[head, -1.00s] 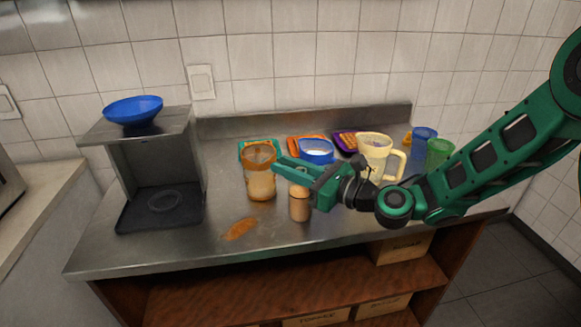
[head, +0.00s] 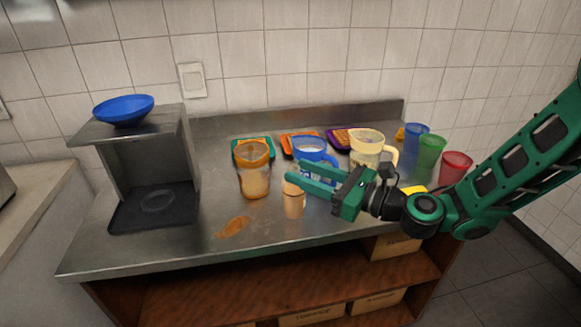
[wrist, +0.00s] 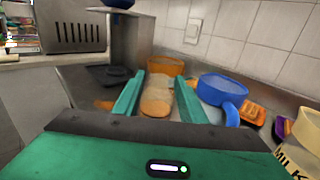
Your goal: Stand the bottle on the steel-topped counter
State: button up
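The bottle (head: 293,204), tan with a paler top, stands upright on the steel-topped counter (head: 170,245), near its front edge. My gripper (head: 292,182) is level, reaching in from the right at the height of the bottle's upper part. In the wrist view the bottle (wrist: 157,102) shows between the two green fingers (wrist: 157,95), which are spread apart.
An orange-rimmed pitcher (head: 254,180) stands just behind left of the bottle. A blue pitcher (head: 315,149) and a cream pitcher (head: 368,150) stand behind my gripper. Colored cups (head: 430,150) stand right. A brown smear (head: 234,227) lies front left, near a steel stand (head: 150,160).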

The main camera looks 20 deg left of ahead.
jog(key=shift+v, duration=2.65)
